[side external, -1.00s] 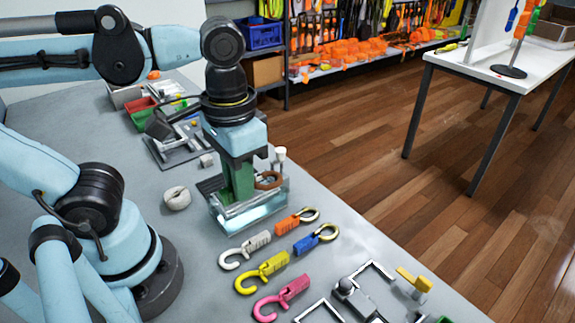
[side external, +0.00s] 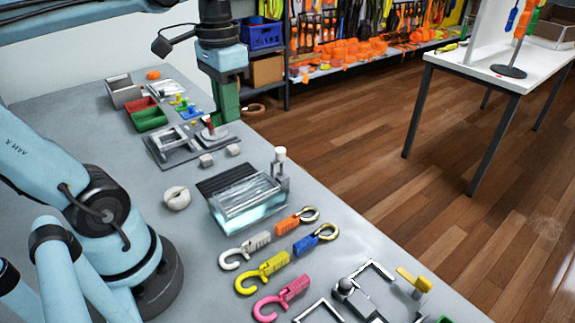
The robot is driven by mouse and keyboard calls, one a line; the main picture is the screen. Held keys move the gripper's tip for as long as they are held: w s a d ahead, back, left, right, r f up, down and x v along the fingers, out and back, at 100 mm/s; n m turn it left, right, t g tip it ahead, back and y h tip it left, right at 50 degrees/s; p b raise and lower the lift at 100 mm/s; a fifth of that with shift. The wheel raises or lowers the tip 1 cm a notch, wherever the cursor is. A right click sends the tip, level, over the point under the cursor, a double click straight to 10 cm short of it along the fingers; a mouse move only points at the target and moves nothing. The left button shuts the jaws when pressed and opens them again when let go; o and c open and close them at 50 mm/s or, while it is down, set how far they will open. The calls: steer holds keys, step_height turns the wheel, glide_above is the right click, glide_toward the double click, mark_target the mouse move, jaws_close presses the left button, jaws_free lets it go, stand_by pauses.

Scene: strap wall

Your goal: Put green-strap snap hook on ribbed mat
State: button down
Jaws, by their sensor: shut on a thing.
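My gripper (side external: 227,112) is raised at the upper middle, past the far side of the grey plate with fittings. Green shows at the gripper's end; I cannot tell how much is strap and how much is finger. A dark ribbed mat (side external: 222,180) lies on the table behind a clear tray (side external: 250,205), partly hidden by it. The held hook is well away from the mat.
White, orange, blue, yellow and pink snap hooks (side external: 262,272) lie in front of the clear tray. Red and green bins (side external: 149,119) are at the back left.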

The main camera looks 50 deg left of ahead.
steer(key=a, duration=0.8)
steer(key=shift+s+f, duration=0.15)
steer(key=shift+f, duration=4.8)
steer(key=shift+s+f, duration=0.15)
steer(key=shift+f, duration=4.75)
steer(key=shift+f, duration=0.2)
steer(key=c, duration=0.6)
jaws_free()
